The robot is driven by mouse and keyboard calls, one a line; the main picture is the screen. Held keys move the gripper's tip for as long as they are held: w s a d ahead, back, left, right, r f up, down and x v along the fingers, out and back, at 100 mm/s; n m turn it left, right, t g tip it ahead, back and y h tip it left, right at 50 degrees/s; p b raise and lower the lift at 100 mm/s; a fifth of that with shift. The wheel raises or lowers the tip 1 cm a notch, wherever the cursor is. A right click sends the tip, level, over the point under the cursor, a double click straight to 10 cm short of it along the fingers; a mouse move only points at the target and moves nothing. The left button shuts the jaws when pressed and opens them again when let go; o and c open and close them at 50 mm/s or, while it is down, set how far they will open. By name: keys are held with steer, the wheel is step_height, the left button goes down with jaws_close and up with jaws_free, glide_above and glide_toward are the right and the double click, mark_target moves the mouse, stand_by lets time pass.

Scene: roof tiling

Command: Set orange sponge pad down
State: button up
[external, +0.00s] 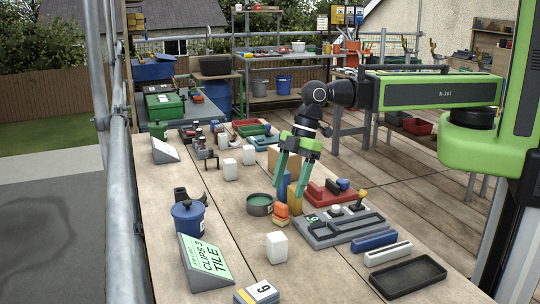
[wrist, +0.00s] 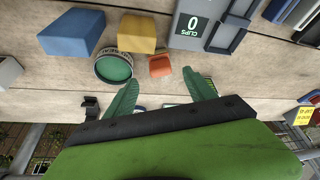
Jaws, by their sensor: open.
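The orange sponge pad (external: 281,209) is a small orange block at the middle of the bench, beside the round tin. In the wrist view the orange pad (wrist: 160,67) lies just beyond and between the tips of my fingers. My gripper (external: 290,190) has its green fingers spread, pointing down near the pad. The wrist view shows my gripper (wrist: 161,80) with a clear gap between the fingers and nothing held. Contact with the pad cannot be made out.
A green-filled tin (external: 260,204) stands left of the pad. A yellow block (external: 295,199) and a blue block (external: 283,188) stand close behind. A grey tray (external: 340,229) lies to the right. A white block (external: 277,247) stands in front, with bare wood around it.

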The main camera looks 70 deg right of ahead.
mark_target(283, 203)
steer(key=shift+b+x, duration=3.65)
steer(key=shift+x, duration=0.3)
steer(key=shift+s+r, duration=0.1)
steer(key=shift+r, duration=0.05)
jaws_close()
